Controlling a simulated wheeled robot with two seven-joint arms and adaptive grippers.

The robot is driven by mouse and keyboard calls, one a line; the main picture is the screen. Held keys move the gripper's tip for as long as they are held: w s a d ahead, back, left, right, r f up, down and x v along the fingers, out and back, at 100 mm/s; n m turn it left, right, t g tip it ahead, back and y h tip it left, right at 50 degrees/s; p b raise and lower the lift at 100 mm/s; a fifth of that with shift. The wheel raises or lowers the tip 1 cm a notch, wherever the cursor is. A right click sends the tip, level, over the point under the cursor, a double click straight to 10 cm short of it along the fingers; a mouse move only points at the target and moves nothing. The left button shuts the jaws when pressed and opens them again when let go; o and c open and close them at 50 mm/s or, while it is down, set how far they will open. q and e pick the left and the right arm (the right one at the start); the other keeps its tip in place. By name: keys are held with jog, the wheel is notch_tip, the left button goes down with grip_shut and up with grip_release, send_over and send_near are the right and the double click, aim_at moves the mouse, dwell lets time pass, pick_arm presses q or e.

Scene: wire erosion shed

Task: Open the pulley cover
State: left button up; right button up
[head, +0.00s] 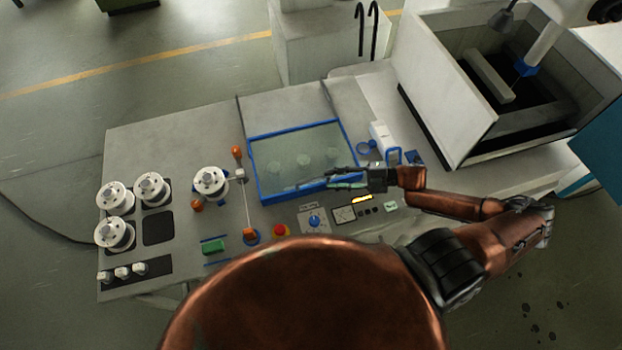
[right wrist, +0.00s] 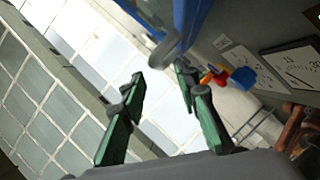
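The pulley cover (head: 262,167) is a clear panel in a blue frame on the grey machine bench. It looks closed, and round pulleys show dimly through it. My right gripper (head: 334,179) is at the front right edge of the cover. In the right wrist view, its two green-padded fingers (right wrist: 160,80) are apart with nothing between them. A grey rounded knob or handle (right wrist: 166,50) sits just beyond the fingertips, beside the blue frame (right wrist: 190,22). I cannot tell whether a finger touches it. My left gripper is not in view.
White spools (head: 115,194) stand at the left of the bench. An orange-ended lever (head: 240,173) is left of the cover. A red button (head: 280,231), blue dial (head: 314,220) and meter (head: 344,214) lie in front. A large open tank (head: 440,90) stands at the right.

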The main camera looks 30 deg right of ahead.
aim_at(312, 179)
jog(key=p+x, duration=0.1)
jog(key=x, duration=0.5)
jog(key=shift+w+a+r, duration=0.1)
jog(key=shift+w+a, duration=0.05)
jog(key=shift+a, duration=0.1)
jog(key=shift+w+a+p, duration=0.2)
jog(key=shift+a+p, duration=0.15)
jog(key=shift+f, duration=0.2)
grip_shut()
